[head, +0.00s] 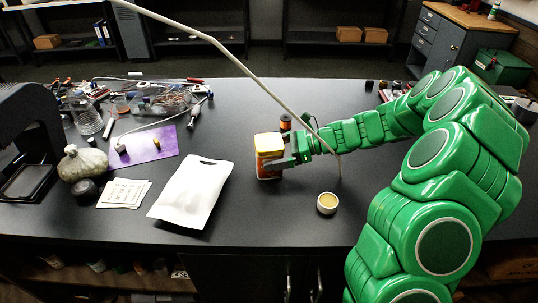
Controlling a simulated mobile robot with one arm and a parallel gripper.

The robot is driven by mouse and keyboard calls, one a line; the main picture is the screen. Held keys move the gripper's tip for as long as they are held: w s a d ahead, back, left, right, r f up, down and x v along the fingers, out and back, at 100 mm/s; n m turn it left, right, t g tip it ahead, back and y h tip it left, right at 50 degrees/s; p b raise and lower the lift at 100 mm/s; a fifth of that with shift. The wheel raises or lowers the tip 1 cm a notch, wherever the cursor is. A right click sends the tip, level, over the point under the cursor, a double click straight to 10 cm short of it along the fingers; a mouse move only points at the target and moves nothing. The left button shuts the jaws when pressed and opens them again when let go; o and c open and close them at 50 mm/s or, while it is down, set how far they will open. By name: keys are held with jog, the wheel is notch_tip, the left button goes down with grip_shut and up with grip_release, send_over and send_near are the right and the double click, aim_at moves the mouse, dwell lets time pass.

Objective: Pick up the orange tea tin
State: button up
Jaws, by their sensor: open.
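The orange tea tin (266,143) stands upright on the dark bench, near the middle of the head view. It has a pale yellow top and a darker orange-brown lower body. My gripper (280,161) is at the tin's right side, with its grey fingers level with the tin's body. The fingers partly cover the tin's lower right. I cannot tell whether the far finger lies behind the tin or whether the fingers touch it. The gripper is open.
A white bag (192,193) lies left of the tin. A small round cup (327,203) stands at front right. A copper-coloured spool (285,122) is just behind the tin. A pale thin pole or cable (232,58) crosses above. Tools clutter the back left.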

aim_at(269, 145)
jog(key=shift+x, duration=0.8)
jog(key=c, duration=0.9)
jog(key=shift+r, duration=0.45)
notch_tip(269, 145, up, 2)
jog(key=shift+r, duration=0.15)
jog(key=s+d+r, duration=0.1)
jog(key=s+r, duration=0.2)
jog(key=s, duration=0.1)
jog(key=s+d+r, duration=0.1)
jog(key=s+r, duration=0.2)
jog(key=s, duration=0.2)
jog(key=s+d+r, duration=0.1)
jog(key=s+r, duration=0.3)
jog(key=shift+s+d, duration=0.2)
jog(key=shift+s, duration=0.1)
